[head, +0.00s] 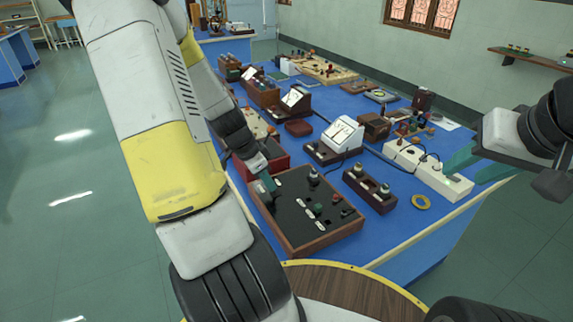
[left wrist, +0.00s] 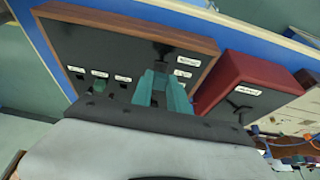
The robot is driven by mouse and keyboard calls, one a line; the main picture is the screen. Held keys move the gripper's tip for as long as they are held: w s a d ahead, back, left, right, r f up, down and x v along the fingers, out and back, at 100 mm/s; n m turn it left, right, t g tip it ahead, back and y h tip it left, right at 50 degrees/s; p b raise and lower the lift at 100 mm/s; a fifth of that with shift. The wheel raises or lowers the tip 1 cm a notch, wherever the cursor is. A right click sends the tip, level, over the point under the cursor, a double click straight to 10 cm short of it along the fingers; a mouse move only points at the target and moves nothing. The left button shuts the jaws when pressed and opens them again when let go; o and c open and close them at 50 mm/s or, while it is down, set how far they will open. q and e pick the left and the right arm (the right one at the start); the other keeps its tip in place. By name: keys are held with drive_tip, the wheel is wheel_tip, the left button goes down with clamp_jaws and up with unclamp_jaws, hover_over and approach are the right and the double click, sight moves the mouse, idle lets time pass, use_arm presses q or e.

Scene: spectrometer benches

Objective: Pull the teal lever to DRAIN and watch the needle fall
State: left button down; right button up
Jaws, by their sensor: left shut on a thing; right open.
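A black control panel in a wooden frame (head: 290,231) lies on the blue bench; it also fills the upper left of the left wrist view (left wrist: 115,42). It carries small knobs, sockets and white labels too small to read. My left gripper (head: 268,184) reaches down to the panel's far left corner, beside a red box. In the left wrist view its teal fingers (left wrist: 162,75) are shut around a small lever, mostly hidden between them. I cannot make out the lever's colour or its setting. My right gripper (head: 463,172) is open and empty over the bench's right edge.
The red box (head: 282,164) stands close behind the panel. A white-faced meter (head: 343,133) is further back; its needle is too small to read.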

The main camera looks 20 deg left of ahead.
use_arm(q)
drive_tip(key=shift+s+a+f+t+h, duration=0.25)
drive_tip(key=shift+s+a+t+h, duration=0.2)
drive_tip(key=shift+t+h, duration=0.15)
drive_tip(key=shift+s+a+f+h, duration=0.1)
drive_tip(key=shift+s+f+h, duration=0.05)
drive_tip(key=shift+h, duration=0.15)
drive_tip(key=c, duration=1.3)
unclamp_jaws()
drive_tip(key=shift+v, duration=3.85)
drive_tip(key=shift+s, duration=0.15)
